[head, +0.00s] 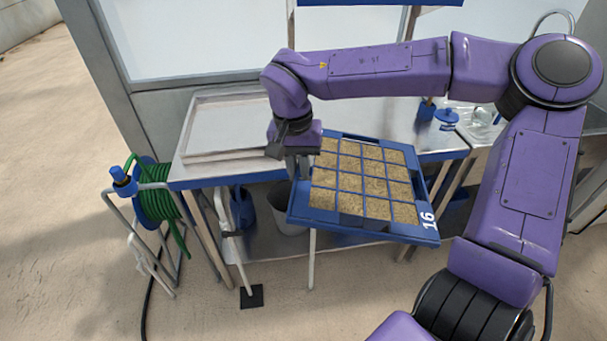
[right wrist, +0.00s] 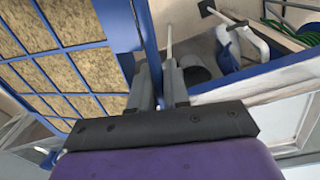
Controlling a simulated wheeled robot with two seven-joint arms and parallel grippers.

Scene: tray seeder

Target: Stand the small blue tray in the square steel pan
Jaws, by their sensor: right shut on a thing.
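The small blue tray (head: 425,232) has a grid of cells filled with tan, grainy material and the number 16 on its rim. My right gripper (head: 297,168) is shut on its left rim and holds it in the air in front of the bench, somewhat tilted. In the right wrist view the gripper fingers (right wrist: 158,85) close on the tray's blue edge (right wrist: 110,62). The square steel pan (head: 222,156) lies on the left end of the bench, behind and left of the tray, and its visible inside looks empty. My left gripper is not in view.
The steel bench (head: 455,148) has a blue front edge. A blue cup (head: 426,110) and other small items stand at its right. A green hose reel (head: 158,212) stands on the floor to the left. A grey bucket (head: 290,215) is under the bench.

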